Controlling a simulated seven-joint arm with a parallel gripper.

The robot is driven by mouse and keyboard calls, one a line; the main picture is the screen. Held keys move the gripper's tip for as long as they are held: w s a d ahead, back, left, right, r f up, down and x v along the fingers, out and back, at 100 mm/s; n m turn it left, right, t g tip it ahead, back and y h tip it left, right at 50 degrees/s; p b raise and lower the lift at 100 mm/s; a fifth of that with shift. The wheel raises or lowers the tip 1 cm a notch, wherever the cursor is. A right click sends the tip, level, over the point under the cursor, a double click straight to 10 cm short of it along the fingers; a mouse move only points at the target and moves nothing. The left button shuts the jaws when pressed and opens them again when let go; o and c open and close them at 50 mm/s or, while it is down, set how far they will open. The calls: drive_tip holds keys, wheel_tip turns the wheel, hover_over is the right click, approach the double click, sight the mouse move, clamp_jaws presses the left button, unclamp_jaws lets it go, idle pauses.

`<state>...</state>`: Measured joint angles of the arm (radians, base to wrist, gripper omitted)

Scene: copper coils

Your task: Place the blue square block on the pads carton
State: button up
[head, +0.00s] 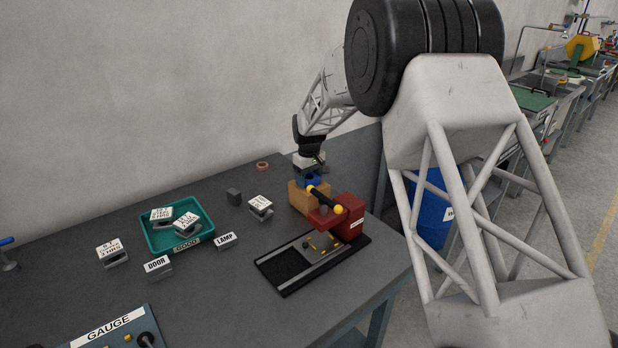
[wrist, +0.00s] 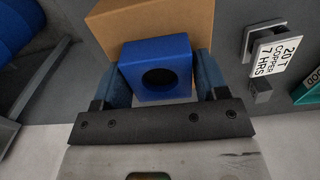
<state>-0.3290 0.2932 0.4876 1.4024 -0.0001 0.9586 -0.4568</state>
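The blue square block (wrist: 140,85), with a round hole in its face, sits between the two fingers of my gripper (wrist: 160,82) in the wrist view. The fingers lie against its sides, and my gripper is shut on it. In the head view the blue block (head: 310,181) shows partly, under my gripper and right at the top of the tan pads carton (head: 301,200). The carton also shows behind the block in the wrist view (wrist: 150,22). I cannot tell whether the block's underside touches the carton. No lettering on the carton is visible.
A red machine (head: 345,217) with a black and yellow handle stands close in front of the carton. A green tray (head: 162,241) with labelled clips is to the left, with more labelled blocks around it. A copper ring (head: 262,166) lies behind.

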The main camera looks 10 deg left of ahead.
sight(309, 179)
drive_tip(key=shift+o, duration=1.4)
drive_tip(key=shift+r, duration=0.15)
wheel_tip(309, 179, up, 12)
drive_tip(key=shift+d+r, duration=0.1)
idle(0.3)
